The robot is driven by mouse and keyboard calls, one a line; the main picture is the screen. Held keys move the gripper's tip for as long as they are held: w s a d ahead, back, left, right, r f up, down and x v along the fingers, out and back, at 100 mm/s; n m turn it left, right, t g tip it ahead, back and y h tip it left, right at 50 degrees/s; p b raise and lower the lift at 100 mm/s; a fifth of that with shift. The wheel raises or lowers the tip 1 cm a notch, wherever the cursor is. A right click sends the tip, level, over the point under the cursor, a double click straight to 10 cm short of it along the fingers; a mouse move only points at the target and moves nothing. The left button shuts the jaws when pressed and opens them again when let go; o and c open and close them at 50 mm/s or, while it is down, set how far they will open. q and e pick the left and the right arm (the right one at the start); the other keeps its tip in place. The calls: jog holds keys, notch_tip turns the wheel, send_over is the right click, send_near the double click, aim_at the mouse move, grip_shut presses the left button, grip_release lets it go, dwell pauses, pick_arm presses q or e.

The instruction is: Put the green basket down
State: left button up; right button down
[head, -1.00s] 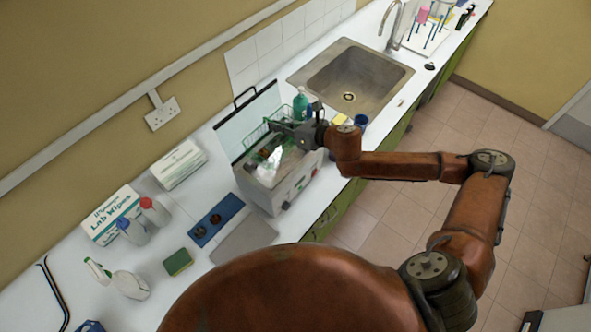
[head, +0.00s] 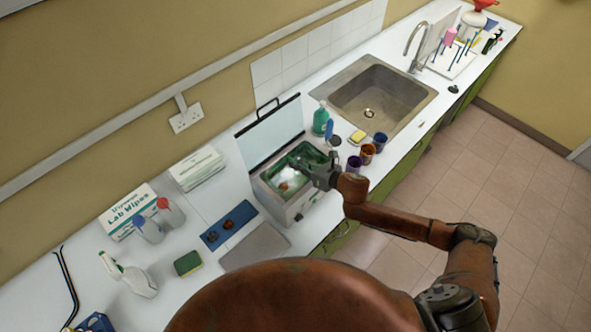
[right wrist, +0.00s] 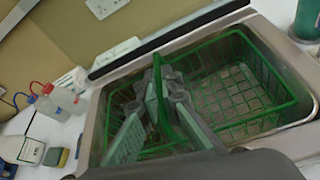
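The green basket (right wrist: 235,85) is a wire mesh basket with a raised handle, sitting down inside the open metal bath (right wrist: 97,130). In the head view the basket (head: 311,153) shows only partly inside the bath (head: 276,203), behind my right gripper. My right gripper (head: 302,163) reaches into the bath opening from the right. In the right wrist view the fingers of the gripper (right wrist: 161,82) close in on both sides of the basket's green handle. Whether the basket touches the bath floor is hidden. My left gripper is not in view.
The bath's lid (head: 270,135) stands open at the back. A blue tray (head: 229,225) and a grey mat (head: 255,247) lie left.

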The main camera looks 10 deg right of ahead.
aim_at(297, 178)
notch_tip(297, 178, down, 2)
jog(key=shift+f, duration=0.6)
jog(key=c, duration=2.5)
grip_release()
jog(key=shift+s, duration=0.1)
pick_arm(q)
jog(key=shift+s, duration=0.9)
pick_arm(e)
jog(key=shift+o, duration=0.4)
